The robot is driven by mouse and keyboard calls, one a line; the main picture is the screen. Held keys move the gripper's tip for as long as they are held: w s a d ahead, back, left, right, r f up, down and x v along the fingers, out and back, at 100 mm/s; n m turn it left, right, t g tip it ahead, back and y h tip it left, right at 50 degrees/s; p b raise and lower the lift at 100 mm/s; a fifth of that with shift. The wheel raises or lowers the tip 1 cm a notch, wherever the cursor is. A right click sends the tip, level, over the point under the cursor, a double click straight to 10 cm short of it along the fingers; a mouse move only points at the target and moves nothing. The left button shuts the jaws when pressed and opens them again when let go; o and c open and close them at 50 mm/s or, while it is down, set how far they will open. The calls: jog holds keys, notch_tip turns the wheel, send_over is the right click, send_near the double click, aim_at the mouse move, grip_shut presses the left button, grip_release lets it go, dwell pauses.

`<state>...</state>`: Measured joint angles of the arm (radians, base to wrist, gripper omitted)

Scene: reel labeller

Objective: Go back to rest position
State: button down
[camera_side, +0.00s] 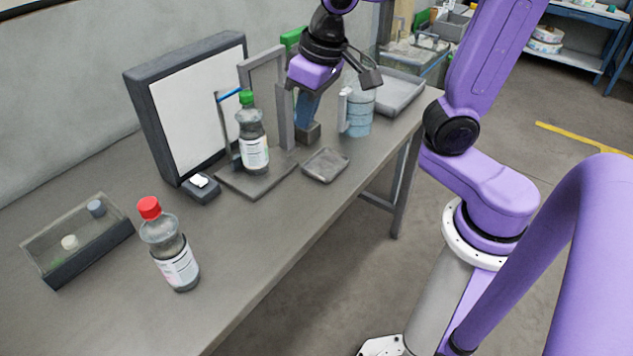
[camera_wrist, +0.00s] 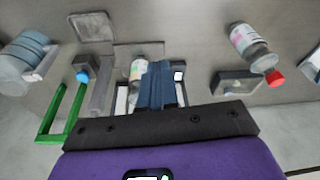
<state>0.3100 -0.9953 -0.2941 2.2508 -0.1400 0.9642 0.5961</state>
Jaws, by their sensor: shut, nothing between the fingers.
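My gripper (camera_side: 305,116) points down above the grey workbench (camera_side: 255,255), beside the grey frame of the labelling stand (camera_side: 284,118). In the wrist view its blue fingers (camera_wrist: 157,68) are together with nothing between them. A clear bottle with a green cap (camera_side: 252,140) stands upright on the stand's base plate, left of my gripper in the side view. In the wrist view my fingers partly hide a labelled bottle (camera_wrist: 137,70). A red-capped bottle (camera_side: 174,250) stands upright on the bench, well away from my gripper. It also shows in the wrist view (camera_wrist: 252,45).
A dark-framed white panel (camera_side: 190,105) stands behind the stand. A clear-topped bin (camera_side: 80,240) is at the left. A light-blue container (camera_side: 359,112), a grey tray (camera_side: 400,95) and a small flat tray (camera_side: 326,165) lie to the right. The bench front is clear.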

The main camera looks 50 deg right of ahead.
jog(key=s+d+f+n+g, duration=0.1)
jog(key=s+d+f+n, duration=0.1)
jog(key=s+n, duration=0.3)
jog(key=s+d+f+n+g, duration=0.1)
jog(key=s+f+n, duration=0.3)
jog(key=s, duration=0.7)
jog(key=shift+s+d+f+n+g, duration=0.35)
jog(key=shift+d+n, duration=0.3)
jog(key=shift+n, duration=0.25)
